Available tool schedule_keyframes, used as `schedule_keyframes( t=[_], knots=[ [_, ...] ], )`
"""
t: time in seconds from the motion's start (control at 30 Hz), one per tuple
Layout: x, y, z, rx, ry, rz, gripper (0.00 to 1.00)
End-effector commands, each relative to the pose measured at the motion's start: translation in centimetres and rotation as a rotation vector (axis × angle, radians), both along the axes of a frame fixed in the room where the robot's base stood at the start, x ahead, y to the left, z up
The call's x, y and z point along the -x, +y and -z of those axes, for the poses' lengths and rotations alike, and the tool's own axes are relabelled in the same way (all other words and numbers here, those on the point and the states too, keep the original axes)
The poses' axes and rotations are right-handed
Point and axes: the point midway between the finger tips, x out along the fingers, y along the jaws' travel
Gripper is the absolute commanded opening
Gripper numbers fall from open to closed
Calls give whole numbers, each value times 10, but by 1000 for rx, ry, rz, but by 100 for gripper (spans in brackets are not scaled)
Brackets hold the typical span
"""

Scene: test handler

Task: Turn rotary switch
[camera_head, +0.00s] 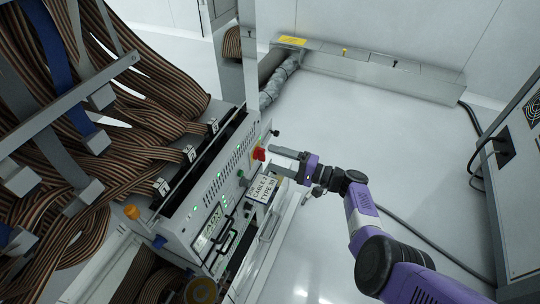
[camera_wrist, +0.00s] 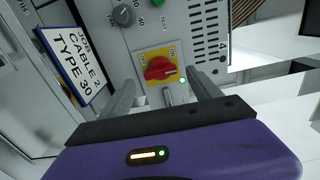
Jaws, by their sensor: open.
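The rotary switch (camera_wrist: 160,70) is a red knob on a yellow plate marked OFF and ON, on the light grey panel, upper middle of the wrist view. In the head view the red switch (camera_head: 259,153) is on the panel's right side. My gripper (camera_head: 283,160) is open, its fingers pointing left at the panel. In the wrist view its two fingers (camera_wrist: 163,92) reach up toward the plate, one at each lower side, with the red knob between and beyond the tips. Nothing is between the fingers' grip. I cannot tell the remaining gap to the knob.
A grey dial (camera_wrist: 123,15) sits left of the switch. A sign reading CABLE 2 TYPE 30 (camera_head: 262,188) stands just below it. Ribbon cables (camera_head: 130,100) fill the left. A metal duct (camera_head: 370,73) runs along the back wall. White floor (camera_head: 370,130) lies open to the right.

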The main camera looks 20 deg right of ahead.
Motion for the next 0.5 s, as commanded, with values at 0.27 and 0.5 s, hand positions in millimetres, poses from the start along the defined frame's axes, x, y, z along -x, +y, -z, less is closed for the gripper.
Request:
schedule_keyframes(
  t=[0.27,0.5],
  knots=[
    [29,-31,-2,0,0,2,73],
    [37,-38,0,0,0,0,73]
  ],
)
